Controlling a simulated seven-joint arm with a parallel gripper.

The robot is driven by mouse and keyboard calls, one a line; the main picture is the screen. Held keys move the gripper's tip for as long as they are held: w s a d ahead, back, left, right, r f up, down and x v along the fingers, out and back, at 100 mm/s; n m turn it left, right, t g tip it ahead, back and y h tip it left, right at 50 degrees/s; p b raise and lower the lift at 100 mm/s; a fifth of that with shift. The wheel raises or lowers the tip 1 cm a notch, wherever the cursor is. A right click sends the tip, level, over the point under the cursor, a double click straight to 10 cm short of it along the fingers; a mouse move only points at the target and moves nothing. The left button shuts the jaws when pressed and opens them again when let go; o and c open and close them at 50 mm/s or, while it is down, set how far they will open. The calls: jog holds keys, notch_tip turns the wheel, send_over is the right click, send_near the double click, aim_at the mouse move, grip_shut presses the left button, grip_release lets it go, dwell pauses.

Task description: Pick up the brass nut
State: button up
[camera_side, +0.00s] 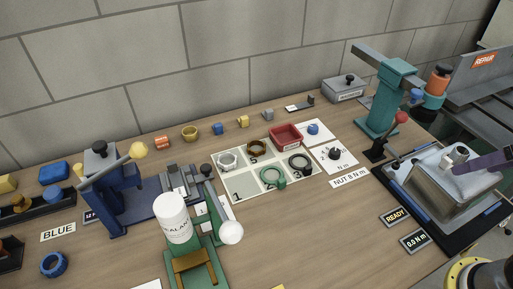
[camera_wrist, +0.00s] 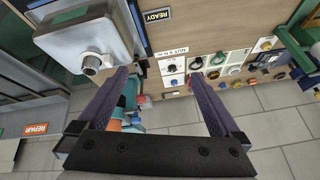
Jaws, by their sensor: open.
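A brass-brown ring-shaped nut (camera_side: 257,147) lies in a back cell of a pale sectioned mat (camera_side: 240,196); it also shows small in the wrist view (camera_wrist: 214,75). A silver nut (camera_side: 228,161), a green nut (camera_side: 272,178) and a black nut (camera_side: 301,162) lie in the other cells. A yellowish ring (camera_side: 190,133) stands behind the mat. My gripper is open and empty, its two purple fingers spread in the wrist view (camera_wrist: 158,82). In the side view only one purple finger (camera_side: 482,162) shows, at the right edge above the grey sink-like part, far right of the nut.
The grey sink-like part (camera_side: 440,188) with a threaded stub sits on a black tray. A white canister (camera_side: 172,218) stands left of the mat.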

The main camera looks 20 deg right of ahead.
jog(key=w+a+r+m+t+y, duration=0.1)
jog(key=w+a+r+m, duration=0.2)
jog(key=w+r+m, duration=0.8)
jog(key=m+g+y, duration=0.2)
jog(key=m+g, duration=0.2)
jog(key=m, duration=0.8)
send_over(258, 142)
jog(key=s, duration=0.4)
jog(key=f, duration=2.9)
jog(key=shift+w+d+f, duration=0.15)
jog(key=shift+w+d, duration=0.05)
jog(key=shift+d, duration=0.05)
jog(key=shift+x, duration=3.05)
jog(key=shift+s+d, duration=0.1)
jog(key=shift+d, duration=0.05)
jog(key=c, duration=1.4)
